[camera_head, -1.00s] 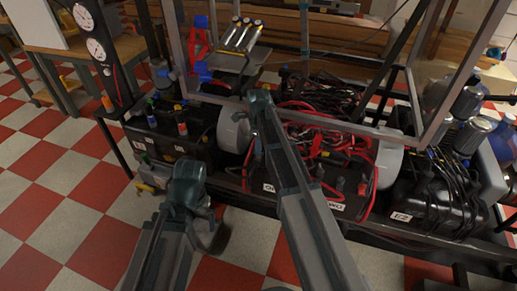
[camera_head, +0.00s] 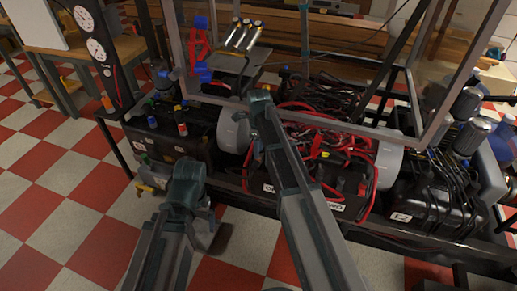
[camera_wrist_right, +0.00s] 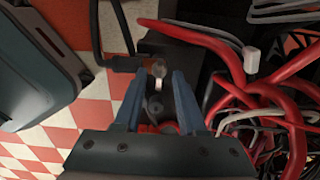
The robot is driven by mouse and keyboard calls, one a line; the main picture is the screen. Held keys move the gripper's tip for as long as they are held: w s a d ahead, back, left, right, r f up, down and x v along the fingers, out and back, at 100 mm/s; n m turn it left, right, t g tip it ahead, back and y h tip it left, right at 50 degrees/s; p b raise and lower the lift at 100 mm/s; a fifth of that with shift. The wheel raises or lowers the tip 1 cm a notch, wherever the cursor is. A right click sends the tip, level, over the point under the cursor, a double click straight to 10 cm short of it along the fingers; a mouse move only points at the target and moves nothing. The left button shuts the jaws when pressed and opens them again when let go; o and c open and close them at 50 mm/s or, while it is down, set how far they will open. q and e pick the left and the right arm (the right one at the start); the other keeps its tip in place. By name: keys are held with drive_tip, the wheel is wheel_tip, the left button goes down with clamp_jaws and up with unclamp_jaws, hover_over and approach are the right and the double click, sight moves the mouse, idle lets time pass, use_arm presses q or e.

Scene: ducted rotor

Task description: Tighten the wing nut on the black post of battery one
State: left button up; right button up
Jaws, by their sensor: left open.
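My right gripper (camera_wrist_right: 160,82) shows in the right wrist view as two blue fingers, apart, over the edge of a black battery top (camera_wrist_right: 187,58). A small silver and pale fitting (camera_wrist_right: 159,70), likely the post with its wing nut, sits between the fingertips, with gaps on both sides. A dark cable end (camera_wrist_right: 126,62) reaches it from the left. A second dark round fitting (camera_wrist_right: 154,106) lies lower between the fingers. In the head view the right gripper is hidden behind my right arm. My left gripper (camera_head: 217,238) is low at left, a dark blurred shape above the floor, holding nothing I can see.
Thick red cables (camera_wrist_right: 215,45) crowd the right gripper's right side; more red cables (camera_head: 335,140) cover the rack. A grey frame (camera_head: 320,117) crosses above. Black batteries stand left (camera_head: 170,143) and right (camera_head: 420,185). The checkered floor (camera_head: 75,180) is clear at left.

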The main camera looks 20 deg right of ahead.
drive_tip(key=shift+r, duration=0.1)
wheel_tip(320, 180, up, 14)
drive_tip(key=p, duration=1.4)
drive_tip(key=shift+f, duration=0.2)
drive_tip(key=shift+s, duration=0.1)
drive_tip(key=s+a+r+n+p, duration=0.6)
drive_tip(key=s+r+n+p, duration=0.5)
drive_tip(key=n, duration=0.3)
drive_tip(key=s+a+r+n+h+p, duration=0.1)
drive_tip(key=s+a+r+n+p, duration=0.6)
drive_tip(key=s+r+n+p, duration=0.5)
drive_tip(key=s+n, duration=0.2)
drive_tip(key=shift+a+r+n, duration=0.3)
drive_tip(key=shift+n, duration=0.1)
